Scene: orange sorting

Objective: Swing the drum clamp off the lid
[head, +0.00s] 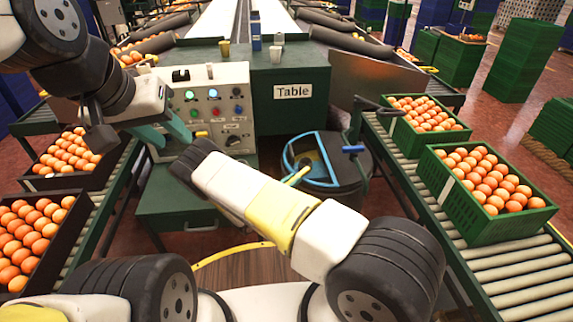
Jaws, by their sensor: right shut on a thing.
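A dark drum (352,192) stands right of centre in the head view, under a dark lid with a light-blue band (333,150). A dark-blue handle (354,149) shows at the lid's right side. A short yellow bar (298,175) lies over the lid's near left side, just beyond my right arm. I cannot tell which part is the clamp. My left gripper (176,142) is open and empty, its teal fingers apart in front of the control panel. My right arm crosses in front of the drum and hides its near left side.
The control panel (226,101) and green table (262,125) stand behind the arms. Green crates of oranges (480,222) sit on the right roller conveyor (512,264). Dark crates of oranges (75,201) line the left. A metal plate (372,82) rises behind the drum.

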